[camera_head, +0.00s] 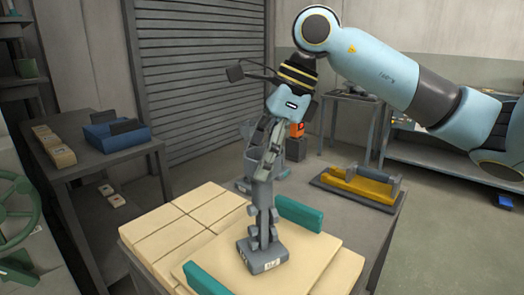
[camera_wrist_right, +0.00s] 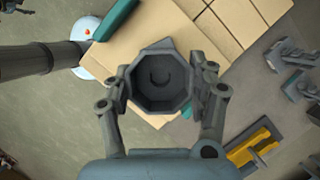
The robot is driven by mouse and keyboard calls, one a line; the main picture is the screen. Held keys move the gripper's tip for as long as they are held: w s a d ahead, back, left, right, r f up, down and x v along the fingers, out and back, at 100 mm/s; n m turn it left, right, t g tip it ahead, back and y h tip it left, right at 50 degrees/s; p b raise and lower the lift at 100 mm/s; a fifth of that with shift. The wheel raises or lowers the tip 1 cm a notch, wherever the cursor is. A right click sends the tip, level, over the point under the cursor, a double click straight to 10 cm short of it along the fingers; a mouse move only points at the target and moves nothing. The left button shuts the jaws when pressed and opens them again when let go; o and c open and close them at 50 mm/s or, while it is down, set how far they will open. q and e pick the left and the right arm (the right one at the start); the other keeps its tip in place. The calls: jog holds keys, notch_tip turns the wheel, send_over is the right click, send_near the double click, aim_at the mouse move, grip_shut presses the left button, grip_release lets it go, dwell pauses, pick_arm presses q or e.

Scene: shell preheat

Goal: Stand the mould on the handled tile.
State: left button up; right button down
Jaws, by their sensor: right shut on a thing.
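The mould (camera_head: 263,200) is a grey piece with a flared octagonal cup on top, a knobbed stem and a square labelled base. It is upright. Its base is over the middle of the handled tile (camera_head: 316,258), a tan slab with two teal handles, and looks to be on it or just above it; I cannot tell if they touch. My right gripper (camera_head: 267,158) comes from above and is shut on the mould's cup. In the wrist view the right gripper (camera_wrist_right: 164,92) has a finger on each side of the octagonal cup (camera_wrist_right: 160,62). My left gripper is not in view.
A teal handle (camera_head: 301,213) stands behind the mould, another (camera_head: 206,281) in front-left. Tan tiles (camera_head: 185,220) lie at the left. Behind are grey parts and a yellow tool (camera_head: 358,184) on a dark plate. A side table (camera_head: 90,165) holds a blue box (camera_head: 117,134).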

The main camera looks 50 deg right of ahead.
jog(key=shift+f+b, duration=0.15)
jog(key=shift+b, duration=0.15)
jog(key=shift+c, duration=2)
grip_release()
